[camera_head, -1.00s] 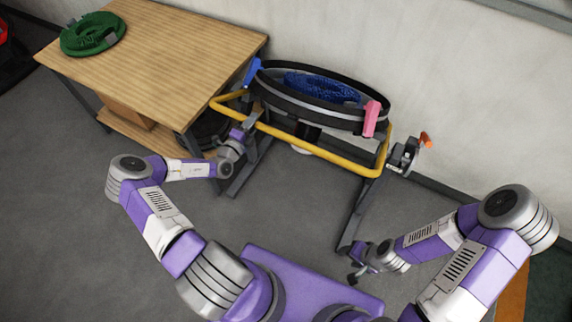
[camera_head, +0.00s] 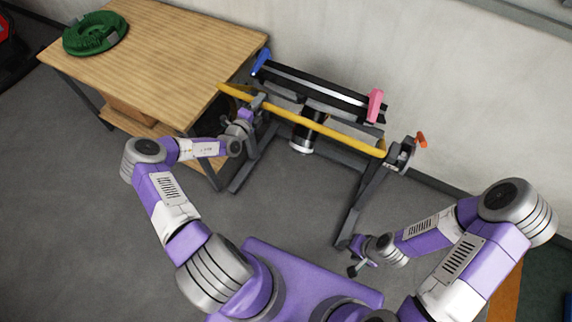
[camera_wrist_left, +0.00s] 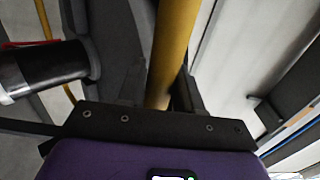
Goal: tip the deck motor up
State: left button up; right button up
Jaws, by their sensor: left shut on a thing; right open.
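The deck (camera_head: 325,90) is a black frame in a dark stand and shows nearly edge-on. The deck motor (camera_head: 308,128), a black cylinder with a silver end, sticks out below it, tilted towards me. It also shows at the left of the left wrist view (camera_wrist_left: 50,68). A yellow bar (camera_head: 330,132) runs along the deck's near side. My left gripper (camera_head: 257,104) is shut on the yellow bar (camera_wrist_left: 172,50) near its left end. My right gripper (camera_head: 354,268) is open and empty, low beside the stand's right leg, apart from the deck.
A blue clamp (camera_head: 261,62) and a pink clamp (camera_head: 375,105) sit on the deck. An orange-handled latch (camera_head: 420,140) is at the stand's right. A wooden table (camera_head: 165,50) with a green round part (camera_head: 95,33) stands close at left. The floor in front is clear.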

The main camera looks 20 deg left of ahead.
aim_at(273, 82)
pick_arm(q)
jog(key=w+r, duration=0.2)
jog(key=shift+w+d+p, duration=0.15)
jog(key=shift+w+p, duration=0.2)
jog(key=shift+w+d+r+b, duration=0.1)
jog(key=shift+w+r, duration=0.45)
jog(key=shift+w, duration=0.55)
jog(key=shift+w+d+r+b, duration=0.1)
jog(key=shift+w+r, duration=0.5)
jog(key=shift+w, duration=0.45)
jog(key=shift+w+d+r+b, duration=0.1)
jog(key=shift+w+r, duration=0.45)
jog(key=shift+w, duration=0.55)
